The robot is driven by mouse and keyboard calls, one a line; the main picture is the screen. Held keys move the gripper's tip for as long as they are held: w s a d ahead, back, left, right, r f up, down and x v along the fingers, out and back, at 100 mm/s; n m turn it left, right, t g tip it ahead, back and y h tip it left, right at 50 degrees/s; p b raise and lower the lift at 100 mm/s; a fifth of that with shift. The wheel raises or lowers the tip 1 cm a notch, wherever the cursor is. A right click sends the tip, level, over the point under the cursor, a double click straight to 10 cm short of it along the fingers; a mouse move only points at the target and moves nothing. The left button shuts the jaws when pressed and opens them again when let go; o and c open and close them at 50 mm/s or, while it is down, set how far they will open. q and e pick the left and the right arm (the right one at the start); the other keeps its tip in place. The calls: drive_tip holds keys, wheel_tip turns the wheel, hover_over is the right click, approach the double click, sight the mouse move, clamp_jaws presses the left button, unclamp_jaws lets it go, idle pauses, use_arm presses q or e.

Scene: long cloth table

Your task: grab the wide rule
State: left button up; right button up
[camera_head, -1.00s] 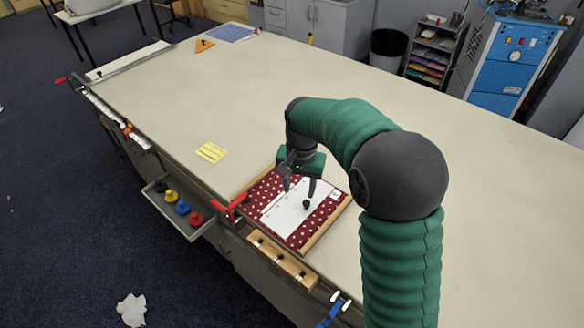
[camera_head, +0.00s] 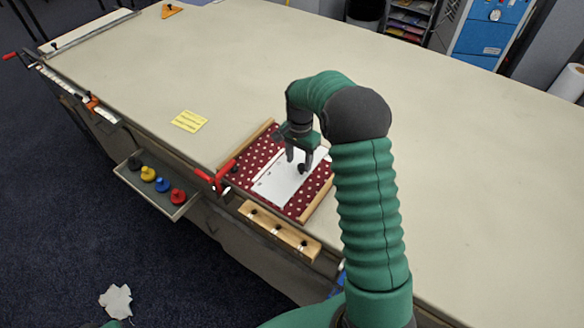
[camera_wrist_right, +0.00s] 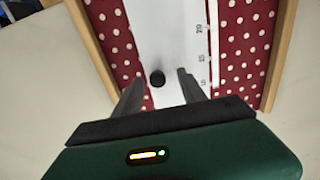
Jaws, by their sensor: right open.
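The wide rule (camera_head: 285,187) is a flat white strip with tick marks along an edge and a round black knob (camera_head: 301,169). It lies on a red cloth with white dots. My right gripper (camera_head: 299,161) is open, pointing down over the rule at its knob. In the right wrist view the rule (camera_wrist_right: 166,30) runs away from me, and the knob (camera_wrist_right: 157,78) appears between the two open fingertips (camera_wrist_right: 159,80). I cannot tell whether the fingers are down at the knob's height. My left gripper is not in view.
Wooden strips (camera_head: 316,197) border the dotted cloth (camera_head: 256,152). A red clamp (camera_head: 216,178) sits at the table edge. A tray (camera_head: 134,182) with several coloured knobs hangs off the edge. A yellow note (camera_head: 189,121) lies nearby. The table's middle (camera_head: 240,70) is clear.

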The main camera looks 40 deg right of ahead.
sight(300, 166)
drive_tip(key=f, duration=0.3)
drive_tip(key=shift+s+f, duration=0.1)
drive_tip(key=shift+s, duration=0.1)
drive_tip(key=shift+w+d+f, duration=0.2)
drive_tip(key=shift+d+f, duration=0.1)
drive_tip(key=shift+d, duration=0.5)
drive_tip(key=shift+c, duration=1.3)
drive_tip(key=shift+s, duration=0.1)
drive_tip(key=shift+c, duration=1.2)
drive_tip(key=shift+a+r, duration=0.1)
drive_tip(key=shift+a, duration=0.05)
drive_tip(key=shift+c, duration=1.1)
drive_tip(key=shift+a+r, duration=0.1)
drive_tip(key=shift+a, duration=0.15)
drive_tip(key=shift+c, duration=1.4)
drive_tip(key=shift+a, duration=0.25)
clamp_jaws()
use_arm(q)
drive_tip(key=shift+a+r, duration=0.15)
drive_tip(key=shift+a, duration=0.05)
use_arm(e)
drive_tip(key=shift+d, duration=0.1)
